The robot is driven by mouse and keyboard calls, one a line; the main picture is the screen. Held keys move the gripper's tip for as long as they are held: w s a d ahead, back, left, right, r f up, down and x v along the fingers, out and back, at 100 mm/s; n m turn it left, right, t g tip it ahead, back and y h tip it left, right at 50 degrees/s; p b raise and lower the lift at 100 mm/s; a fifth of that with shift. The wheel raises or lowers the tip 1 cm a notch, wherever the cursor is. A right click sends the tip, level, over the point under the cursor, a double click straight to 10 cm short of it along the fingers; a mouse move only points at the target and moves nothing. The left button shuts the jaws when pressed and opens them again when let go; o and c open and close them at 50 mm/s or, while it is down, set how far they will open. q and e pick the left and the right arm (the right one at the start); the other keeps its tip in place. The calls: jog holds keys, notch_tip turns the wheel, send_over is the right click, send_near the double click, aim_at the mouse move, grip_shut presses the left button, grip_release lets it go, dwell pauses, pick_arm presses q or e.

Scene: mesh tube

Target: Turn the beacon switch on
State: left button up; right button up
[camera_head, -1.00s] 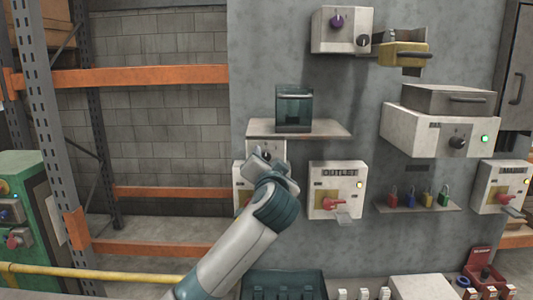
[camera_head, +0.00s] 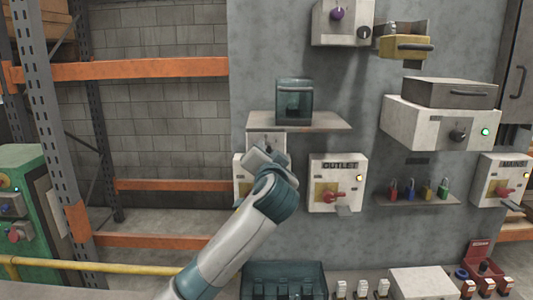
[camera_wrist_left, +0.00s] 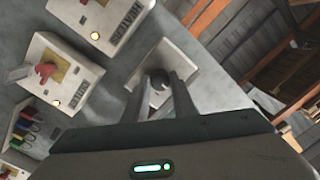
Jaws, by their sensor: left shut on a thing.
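A small pale switch plate (camera_head: 265,139) is on the grey wall under the shelf, partly hidden by my left gripper in the head view. In the left wrist view the plate (camera_wrist_left: 184,66) carries a round dark knob (camera_wrist_left: 159,77). No label on the plate can be read, so I cannot confirm it is the beacon switch. My left gripper (camera_head: 266,156) is up against the plate. In the left wrist view its two fingers (camera_wrist_left: 160,88) are on either side of the knob and shut on it. My right gripper is not in view.
A shelf (camera_head: 330,122) with a dark teal box (camera_head: 294,101) sits just above the left gripper. The OUTLET box (camera_head: 337,184) with a red handle is to its right. Orange racking (camera_head: 150,72) stands left.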

pick_arm(q)
jog(key=shift+f+m+t+h, duration=0.1)
jog(key=shift+m+t+h, duration=0.2)
jog(key=shift+m, duration=5.7)
jog(key=o, duration=1)
jog(key=shift+o, duration=0.2)
jog(key=shift+s, duration=0.15)
